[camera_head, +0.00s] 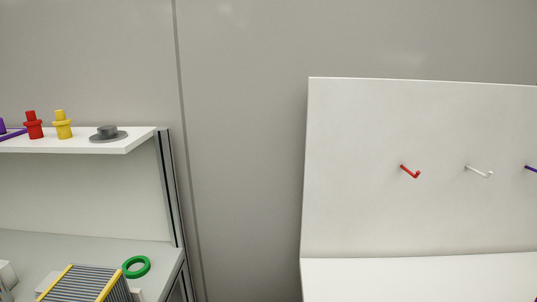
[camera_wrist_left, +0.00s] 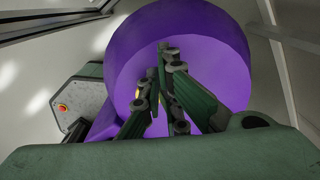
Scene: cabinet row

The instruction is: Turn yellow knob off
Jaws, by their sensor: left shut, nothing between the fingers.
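No yellow knob can be made out for certain. A yellow stepped piece (camera_head: 62,125) stands upright on the upper shelf at the left of the head view. In the left wrist view, a small yellow-orange patch (camera_wrist_left: 137,94) shows beside my fingers, mostly hidden. My left gripper (camera_wrist_left: 160,62) is shut and empty, in front of a large purple round object (camera_wrist_left: 205,50). Whether it touches that object, I cannot tell. My left gripper is outside the head view, and my right gripper is in neither view.
A grey panel with an orange-red button (camera_wrist_left: 63,107) is left of the gripper. The upper shelf (camera_head: 80,146) also holds a red piece (camera_head: 33,127) and a grey disc (camera_head: 108,135). A green ring (camera_head: 136,267) lies below. A white board (camera_head: 400,215) carries hooks.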

